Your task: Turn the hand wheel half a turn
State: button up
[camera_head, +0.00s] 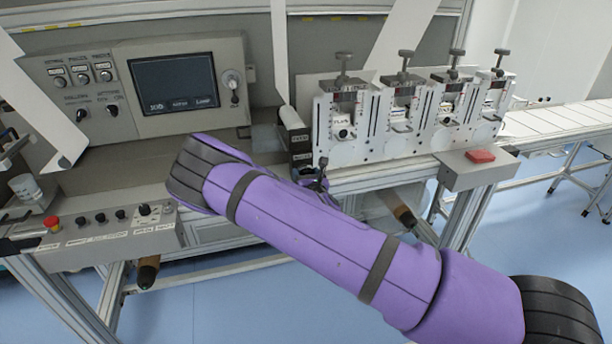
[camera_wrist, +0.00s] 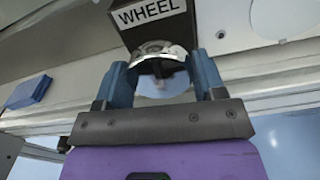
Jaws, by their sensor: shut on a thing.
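In the wrist view, the hand wheel (camera_wrist: 158,50) is a shiny metal round part under a dark block (camera_wrist: 150,18) labelled "WHEEL". My gripper (camera_wrist: 162,68) has one blue finger on each side of the wheel and is shut on it. The lower part of the wheel between the fingers is blurred, and I cannot tell its turn angle.
A row of white stations with T-handles (camera_head: 403,62) stands right of my arm. A control panel with a screen (camera_head: 173,84) is at the back left. A red emergency button (camera_head: 52,223) sits at far left. A box with a red pad (camera_head: 480,156) juts out at right.

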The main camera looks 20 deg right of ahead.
jog(key=m, duration=0.8)
jog(key=shift+m, duration=0.4)
jog(key=m, duration=0.4)
jog(key=shift+m, duration=0.3)
jog(key=m, duration=1.2)
jog(key=shift+m, duration=0.3)
jog(key=m, duration=0.4)
jog(key=shift+m, duration=2.2)
jog(key=shift+f, duration=0.1)
